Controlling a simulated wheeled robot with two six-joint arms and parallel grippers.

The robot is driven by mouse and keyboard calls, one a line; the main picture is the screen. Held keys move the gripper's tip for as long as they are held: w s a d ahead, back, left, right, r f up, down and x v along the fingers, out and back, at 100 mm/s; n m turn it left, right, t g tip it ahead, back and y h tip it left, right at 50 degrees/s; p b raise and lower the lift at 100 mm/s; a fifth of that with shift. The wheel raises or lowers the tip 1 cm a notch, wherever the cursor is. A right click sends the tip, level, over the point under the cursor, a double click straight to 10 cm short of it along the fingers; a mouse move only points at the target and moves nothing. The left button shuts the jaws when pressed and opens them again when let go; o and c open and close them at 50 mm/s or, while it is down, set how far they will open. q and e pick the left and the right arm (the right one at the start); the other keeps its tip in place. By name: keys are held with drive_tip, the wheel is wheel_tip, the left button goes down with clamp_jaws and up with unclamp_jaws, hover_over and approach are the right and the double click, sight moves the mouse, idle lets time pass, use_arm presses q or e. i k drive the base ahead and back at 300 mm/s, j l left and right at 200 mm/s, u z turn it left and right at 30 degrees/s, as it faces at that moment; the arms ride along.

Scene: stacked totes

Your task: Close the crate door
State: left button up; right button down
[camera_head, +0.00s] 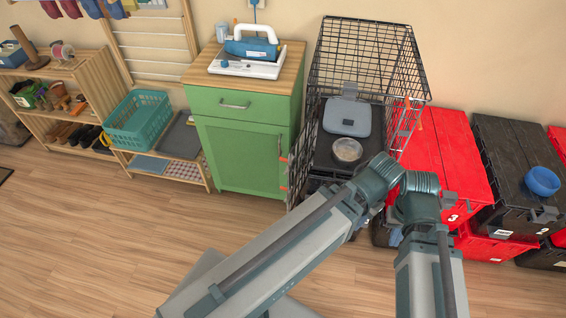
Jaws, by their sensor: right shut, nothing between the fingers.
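The black wire crate (366,50) stands against the wall in the middle, with its front facing me. Its wire door (302,165) is swung open, out to the left of the opening, beside the green cabinet. Orange pieces show at the door's free edge. Inside the crate are a grey-blue lidded box (347,117) and a round bowl (347,150). My right arm bends in front of the crate's lower right and hides part of its base. I cannot make out the right gripper's fingertips or any contact with the door. My left gripper is not in view.
A green cabinet (240,155) with a wooden top stands close to the door's left. Red totes (455,160) and black totes (520,155) stack to the right, with a blue bowl (542,181) on top. The wooden floor (100,240) is clear at the left front.

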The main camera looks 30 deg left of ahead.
sight(291, 154)
drive_tip(key=j+z, duration=0.1)
drive_tip(key=j, duration=0.4)
drive_tip(key=k+j, duration=0.15)
drive_tip(key=j, duration=0.35)
drive_tip(key=j+z, duration=0.15)
drive_tip(key=j, duration=0.35)
drive_tip(key=k+j+z, duration=0.1)
drive_tip(key=j, duration=0.35)
drive_tip(key=k, duration=0.05)
